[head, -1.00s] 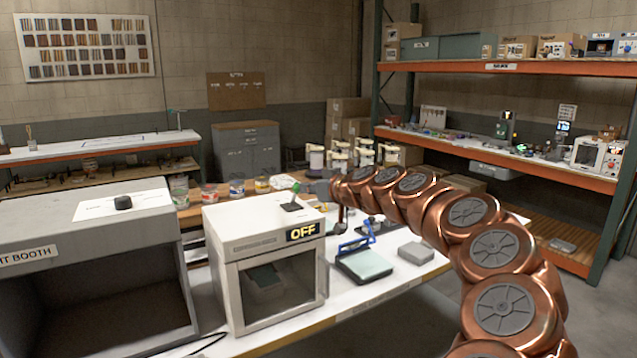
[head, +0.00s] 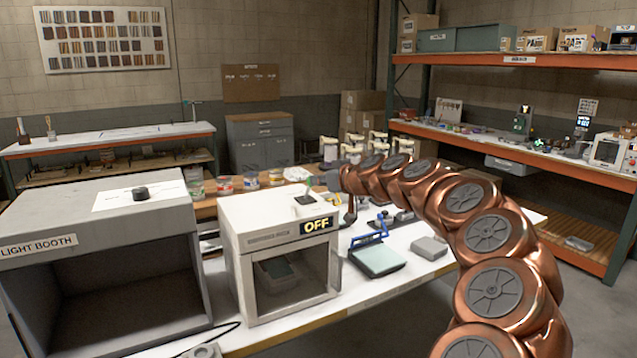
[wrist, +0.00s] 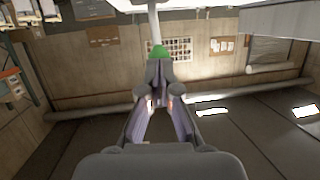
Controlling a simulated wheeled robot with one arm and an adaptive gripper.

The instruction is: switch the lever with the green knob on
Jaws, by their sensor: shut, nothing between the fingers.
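The white box (head: 262,235) stands on the bench in the head view, and its display (head: 316,226) reads OFF. The lever is on its top. Only a sliver of the green knob (head: 309,182) shows there, beside my gripper (head: 322,182), which partly hides it. In the wrist view the green knob (wrist: 159,50) is just beyond the tips of my gripper (wrist: 159,63). The fingers are shut with nothing between them. I cannot tell whether they touch the knob.
The grey light booth (head: 95,250) stands left of the white box. A scale-like device with a blue handle (head: 372,238) and a small grey block (head: 429,248) lie to the right. Several cans (head: 225,185) stand behind.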

